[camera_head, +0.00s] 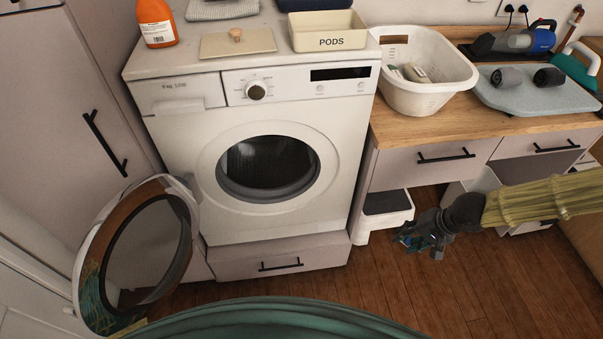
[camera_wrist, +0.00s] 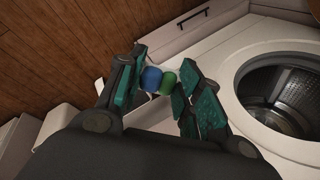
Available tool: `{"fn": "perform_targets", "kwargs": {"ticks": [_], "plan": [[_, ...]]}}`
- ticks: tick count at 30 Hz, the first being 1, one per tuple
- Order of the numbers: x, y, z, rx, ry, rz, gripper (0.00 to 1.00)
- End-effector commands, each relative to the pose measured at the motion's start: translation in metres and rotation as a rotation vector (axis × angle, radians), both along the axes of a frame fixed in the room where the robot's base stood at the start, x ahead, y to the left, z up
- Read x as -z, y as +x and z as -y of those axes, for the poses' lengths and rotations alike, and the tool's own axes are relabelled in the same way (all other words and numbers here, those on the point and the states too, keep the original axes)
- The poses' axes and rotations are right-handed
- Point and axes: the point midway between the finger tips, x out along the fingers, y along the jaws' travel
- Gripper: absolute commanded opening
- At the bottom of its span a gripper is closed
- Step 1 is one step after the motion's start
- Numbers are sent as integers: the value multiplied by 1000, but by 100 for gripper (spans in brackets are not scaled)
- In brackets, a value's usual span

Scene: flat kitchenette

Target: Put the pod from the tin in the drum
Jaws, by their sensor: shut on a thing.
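My gripper (camera_head: 420,238) is out to the right of the washing machine, low in front of the counter drawers. In the wrist view my gripper (camera_wrist: 158,95) is shut on a small pod (camera_wrist: 153,79) with blue and green lobes. The pod cannot be made out in the head view. The drum (camera_head: 268,167) is open and looks dark inside; it also shows at the right of the wrist view (camera_wrist: 285,88). The tin (camera_head: 328,32), marked PODS, stands on top of the washer. Its lid (camera_head: 238,43) with a round wooden knob lies to its left.
The round washer door (camera_head: 144,250) hangs wide open to the left. An orange bottle (camera_head: 156,22) stands on the washer. A white basket (camera_head: 424,72) and an ironing board (camera_head: 535,88) are on the counter. A step stool (camera_head: 386,208) stands below the counter, near my gripper.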

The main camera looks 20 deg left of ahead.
Motion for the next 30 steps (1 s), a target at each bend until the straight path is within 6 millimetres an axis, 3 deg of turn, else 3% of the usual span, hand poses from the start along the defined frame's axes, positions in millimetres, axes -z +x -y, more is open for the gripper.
{"fn": "perform_targets", "kwargs": {"ticks": [17, 30], "plan": [[31, -8, -69, 187, 208, 48, 26], [43, -25, -151, 424, 397, 152, 26]]}}
